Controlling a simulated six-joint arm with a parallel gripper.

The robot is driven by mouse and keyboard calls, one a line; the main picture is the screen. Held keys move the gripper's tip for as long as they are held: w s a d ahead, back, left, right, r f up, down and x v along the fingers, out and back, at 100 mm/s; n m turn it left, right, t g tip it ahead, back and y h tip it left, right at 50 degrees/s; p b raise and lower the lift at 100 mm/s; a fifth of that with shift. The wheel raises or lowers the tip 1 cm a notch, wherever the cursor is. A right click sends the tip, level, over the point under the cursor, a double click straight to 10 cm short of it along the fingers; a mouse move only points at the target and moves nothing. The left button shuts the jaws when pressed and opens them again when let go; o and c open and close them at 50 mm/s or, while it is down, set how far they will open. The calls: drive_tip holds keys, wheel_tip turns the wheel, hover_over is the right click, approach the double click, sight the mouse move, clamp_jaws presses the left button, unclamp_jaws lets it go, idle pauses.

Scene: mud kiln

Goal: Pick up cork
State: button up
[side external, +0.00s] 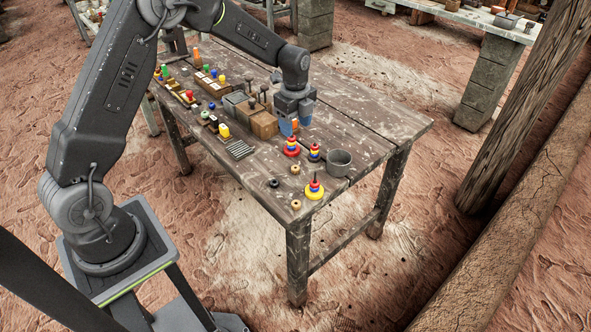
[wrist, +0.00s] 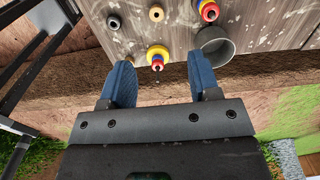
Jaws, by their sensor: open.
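My gripper (side external: 289,125) is above the dark wooden table, near its right half, pointing down. In the wrist view its two blue fingers are spread apart with nothing held between them (wrist: 159,60). No piece is plainly a cork. The small tan, round pieces are the closest match: one (side external: 295,169) lies on the table in front of the gripper, and another (side external: 296,204) lies nearer the front corner. A tan round piece with a dark centre (wrist: 156,13) shows at the top of the wrist view, beyond the fingertips; I cannot tell which of the two it is.
A ring stack with a yellow base (side external: 314,189), red-based ring stack (side external: 291,147), smaller stack (side external: 314,153), grey cup (side external: 340,162) and black ring (side external: 273,183) stand around the tan pieces. Wooden blocks (side external: 264,124) and a slatted grey piece (side external: 239,149) are left. The table's right end is clear.

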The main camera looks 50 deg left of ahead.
hover_over(295, 166)
wheel_tip(295, 166, down, 9)
drive_tip(key=shift+w+r, duration=0.1)
drive_tip(key=shift+w, duration=0.05)
drive_tip(key=f, duration=0.4)
drive_tip(key=shift+s+d+f, duration=0.3)
drive_tip(key=shift+s+d, duration=0.05)
drive_tip(key=shift+s, duration=0.05)
drive_tip(key=shift+f, duration=0.5)
drive_tip(key=shift+c, duration=0.4)
drive_tip(key=c, duration=1)
